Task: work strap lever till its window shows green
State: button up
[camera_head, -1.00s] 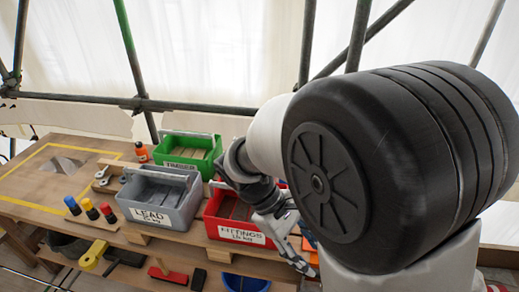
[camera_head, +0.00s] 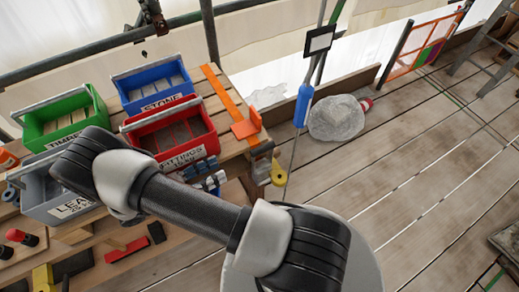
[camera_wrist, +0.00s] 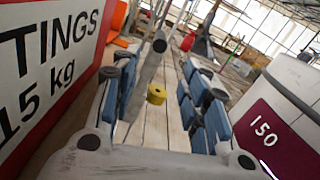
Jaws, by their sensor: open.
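An orange strap (camera_head: 226,97) runs across the bench top to an orange bracket-like piece (camera_head: 247,124) at the bench's right edge. I take this piece for the strap lever, but cannot be sure. No green window can be made out on it. A yellow knob-like piece (camera_head: 279,173) hangs just below that edge; a yellow piece (camera_wrist: 157,94) also shows between my fingers in the wrist view, beyond them. My gripper (camera_head: 211,180) is open and empty, beside the red FITTINGS box (camera_head: 183,160), left of the orange piece. Its blue-padded fingers (camera_wrist: 160,100) are spread apart in the wrist view.
Blue STONE (camera_head: 150,80), green TIMBER (camera_head: 45,132) and grey LEAD (camera_head: 45,205) boxes stand on the bench. A thin pole with a blue sleeve (camera_head: 303,106) rises by the bench's right end. A wrapped bundle (camera_head: 336,118) lies on the plank floor, which is mostly clear rightward.

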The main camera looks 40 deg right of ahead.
aim_at(263, 148)
jog(key=b+x, duration=0.2)
jog(key=x, duration=1.5)
jog(key=shift+s, duration=0.1)
jog(key=shift+c, duration=0.5)
jog(key=shift+a, duration=0.1)
grip_shut()
